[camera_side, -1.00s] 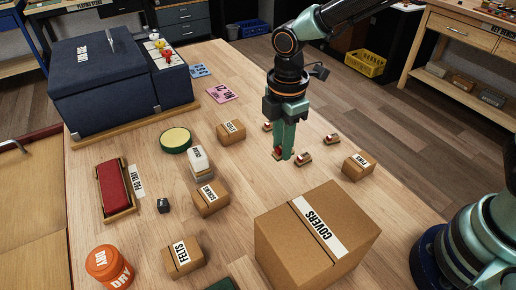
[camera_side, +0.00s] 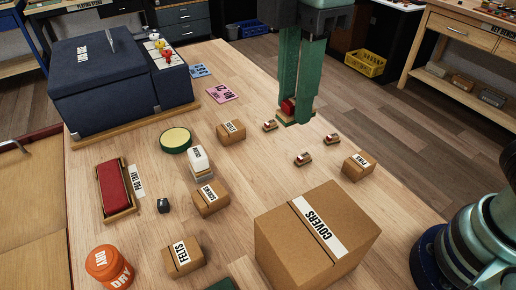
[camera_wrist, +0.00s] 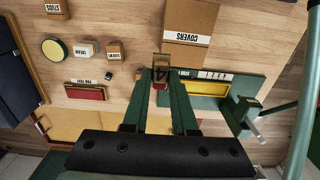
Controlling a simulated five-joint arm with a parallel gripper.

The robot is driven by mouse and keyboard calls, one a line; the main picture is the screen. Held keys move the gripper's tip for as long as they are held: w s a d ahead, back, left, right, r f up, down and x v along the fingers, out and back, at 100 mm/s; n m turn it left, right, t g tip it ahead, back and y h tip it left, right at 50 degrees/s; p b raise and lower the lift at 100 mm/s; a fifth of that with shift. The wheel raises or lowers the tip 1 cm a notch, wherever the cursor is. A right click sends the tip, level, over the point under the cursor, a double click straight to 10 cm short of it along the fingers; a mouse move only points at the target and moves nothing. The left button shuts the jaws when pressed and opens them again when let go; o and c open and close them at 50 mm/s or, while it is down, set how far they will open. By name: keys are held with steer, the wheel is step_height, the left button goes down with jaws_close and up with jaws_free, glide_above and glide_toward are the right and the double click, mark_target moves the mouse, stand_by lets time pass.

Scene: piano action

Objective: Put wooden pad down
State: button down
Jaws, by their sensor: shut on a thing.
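My gripper (camera_side: 296,108) is shut on a small wooden pad (camera_side: 291,121) with a red top, held in the air above the table's right side in the side view. In the wrist view my gripper (camera_wrist: 162,82) has the pad (camera_wrist: 161,70) between its fingertips, with a dark number on it that looks like 14. Other small pads with red tops lie on the table at the right: one (camera_side: 270,125), one (camera_side: 303,158) and one (camera_side: 332,139). A PAD TRAY (camera_side: 133,206), holding a long red block, sits at the left. It also shows in the wrist view (camera_wrist: 66,92).
A large COVERS box (camera_side: 270,240) stands at the front. Small cartons (camera_side: 231,132), a white-topped container (camera_side: 199,163), a green round tin (camera_side: 176,140) and an orange DRY jar (camera_side: 109,265) stand around the table. A dark blue case (camera_side: 100,90) fills the back left.

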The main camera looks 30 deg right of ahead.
mark_target(296, 222)
steer(key=s+r, duration=0.2)
steer(key=s, duration=0.2)
steer(key=f, duration=1.8)
steer(key=shift+s+a+f, duration=0.15)
steer(key=shift+a+f, duration=0.15)
steer(key=shift+f, duration=0.05)
steer(key=shift+f, duration=0.1)
steer(key=c, duration=0.7)
jaws_free()
